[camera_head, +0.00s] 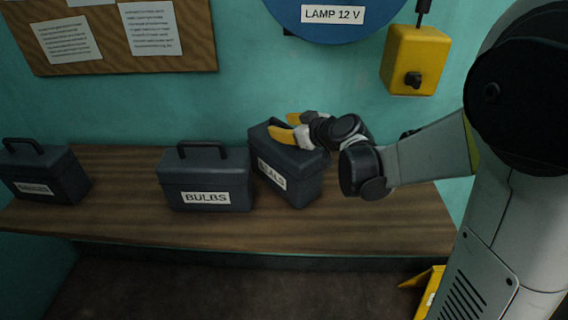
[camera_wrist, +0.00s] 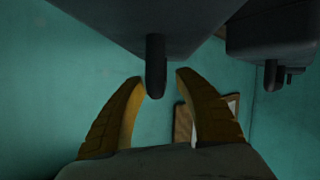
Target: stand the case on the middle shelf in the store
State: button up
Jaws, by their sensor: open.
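Three dark grey cases stand upright on a wooden top. The right case (camera_head: 288,176) has a white label, partly readable as ending in "ALS", and stands slightly turned. My gripper (camera_head: 281,125) is open at the top of this case, its yellow fingers over the lid. In the wrist view, a dark handle (camera_wrist: 156,66) shows between the open fingers (camera_wrist: 159,78), with a gap on both sides. The case "BULBS" (camera_head: 204,178) stands just left of it, handle up. A further case (camera_head: 44,174) stands at far left, its label too small to read. No store shelf is recognisable.
The wooden top (camera_head: 115,220) is clear between the left and middle cases and along its front. A notice board (camera_head: 100,62), a blue "LAMP 12 V" disc (camera_head: 334,30) and a yellow switch box (camera_head: 413,60) are on the teal wall behind. A yellow object (camera_head: 430,295) is at lower right.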

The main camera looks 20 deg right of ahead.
grip_shut()
jog(key=shift+r, duration=0.1)
